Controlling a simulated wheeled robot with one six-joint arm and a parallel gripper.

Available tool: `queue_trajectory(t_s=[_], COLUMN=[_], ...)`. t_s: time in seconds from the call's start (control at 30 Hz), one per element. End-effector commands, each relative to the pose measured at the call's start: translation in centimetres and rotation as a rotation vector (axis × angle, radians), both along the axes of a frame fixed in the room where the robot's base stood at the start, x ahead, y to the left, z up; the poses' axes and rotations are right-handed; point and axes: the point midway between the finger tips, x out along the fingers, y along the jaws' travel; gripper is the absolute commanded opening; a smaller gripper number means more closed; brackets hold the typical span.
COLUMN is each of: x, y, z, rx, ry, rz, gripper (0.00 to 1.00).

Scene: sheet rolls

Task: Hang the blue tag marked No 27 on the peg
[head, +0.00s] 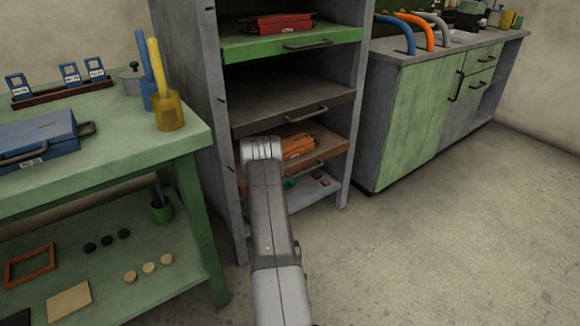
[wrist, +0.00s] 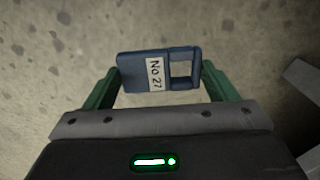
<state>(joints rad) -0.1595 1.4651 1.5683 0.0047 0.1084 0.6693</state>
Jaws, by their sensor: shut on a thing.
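The blue tag marked No 27 (wrist: 133,74) is between the two green fingers of my gripper (wrist: 158,78) in the wrist view. It has a white label with dark writing and a square opening at its right end. The fingers grip it by its two ends, above a blurred speckled grey surface. In the head view my grey arm reaches toward the shelf unit and the tag cannot be made out. Small dark stubs (head: 221,99) show on the unit's left front post; I cannot tell which is the peg.
The grey shelf unit (head: 355,95) holds a red case (head: 280,23) and an orange case (head: 298,146). A green table (head: 110,130) at left bears a dark rack (head: 60,94) with several blue tags. A green cabinet (head: 410,125) stands at right. The floor at right is clear.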

Motion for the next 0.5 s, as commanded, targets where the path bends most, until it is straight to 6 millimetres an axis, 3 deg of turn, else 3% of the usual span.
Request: queue_trajectory(t_s=[0.27, 0.37, 0.5], x=[4.0, 5.9, 9.2], y=[0.3, 0.4, 0.5], z=[4.1, 6.6, 11.5], rx=[0.001, 0.001, 0.001], ry=[-0.005, -0.009, -0.012], rz=[0.085, 0.131, 0.219], gripper=[0.53, 0.53, 0.53])
